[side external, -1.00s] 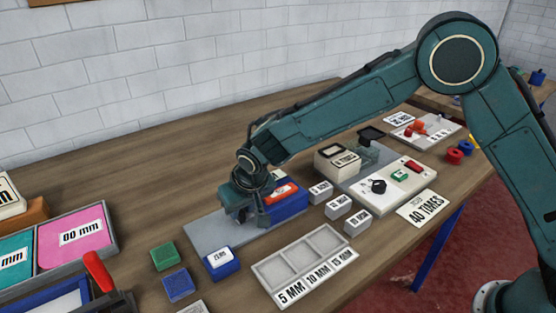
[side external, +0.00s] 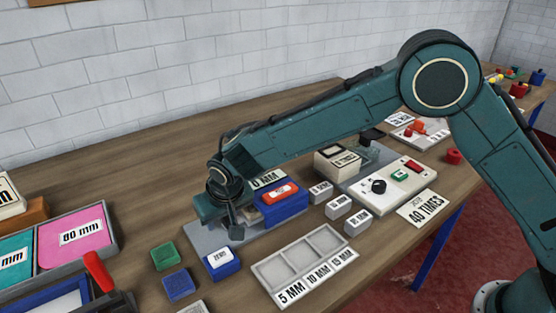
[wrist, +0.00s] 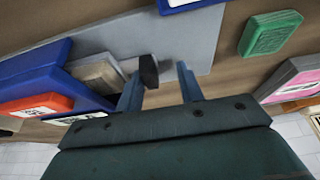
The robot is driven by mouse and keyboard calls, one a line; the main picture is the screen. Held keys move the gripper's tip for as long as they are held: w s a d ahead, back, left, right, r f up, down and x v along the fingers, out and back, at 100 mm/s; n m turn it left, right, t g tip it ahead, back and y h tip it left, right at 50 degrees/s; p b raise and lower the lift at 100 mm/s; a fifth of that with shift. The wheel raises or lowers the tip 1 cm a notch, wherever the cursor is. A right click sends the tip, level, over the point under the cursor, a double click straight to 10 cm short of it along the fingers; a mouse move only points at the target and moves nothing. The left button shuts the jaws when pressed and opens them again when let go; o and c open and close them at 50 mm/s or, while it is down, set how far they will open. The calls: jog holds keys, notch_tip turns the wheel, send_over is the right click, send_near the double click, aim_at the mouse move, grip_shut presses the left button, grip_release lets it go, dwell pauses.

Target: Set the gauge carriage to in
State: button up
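A blue gauge body with a red label (side external: 280,208) stands on a grey base plate (side external: 202,243) in the side view. It also shows at the left in the wrist view (wrist: 40,72). A tan-grey block (wrist: 97,72) juts from it and has a dark knob (wrist: 148,70) at its end; this seems to be the carriage. My gripper (side external: 236,230) is low over the plate, just left of the blue body. In the wrist view my gripper (wrist: 160,85) has its two fingers apart. The knob is close to the left finger; I cannot tell if they touch.
A blue block marked ZERO (side external: 221,262) and a green block (side external: 165,257) sit in front and to the left. A grey tray (side external: 300,262) lies in front, with several small grey blocks beyond it. A white control panel (side external: 392,185) stands to the right.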

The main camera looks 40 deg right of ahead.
jog(key=a, duration=0.5)
jog(key=shift+s+a, duration=0.1)
jog(key=shift+a, duration=0.2)
jog(key=v, duration=1.4)
jog(key=s+d+r, duration=0.3)
jog(key=d+r, duration=0.1)
jog(key=d, duration=0.4)
jog(key=s+d+r, duration=0.3)
jog(key=d, duration=0.5)
jog(key=s+d+r, duration=0.3)
jog(key=d+r, duration=0.1)
jog(key=d, duration=0.4)
jog(key=shift+s+d+r, duration=0.2)
jog(key=shift+d+r, duration=0.1)
jog(key=shift+d, duration=0.1)
jog(key=w+a+f, duration=0.3)
jog(key=a+f, duration=0.1)
jog(key=a, duration=0.4)
jog(key=w+a+f, duration=0.3)
jog(key=a+f, duration=0.1)
jog(key=a, duration=0.4)
jog(key=w+a+f, duration=0.3)
jog(key=a+f, duration=0.1)
jog(key=a, duration=0.3)
jog(key=shift+w+a, duration=0.2)
jog(key=shift+a, duration=0.2)
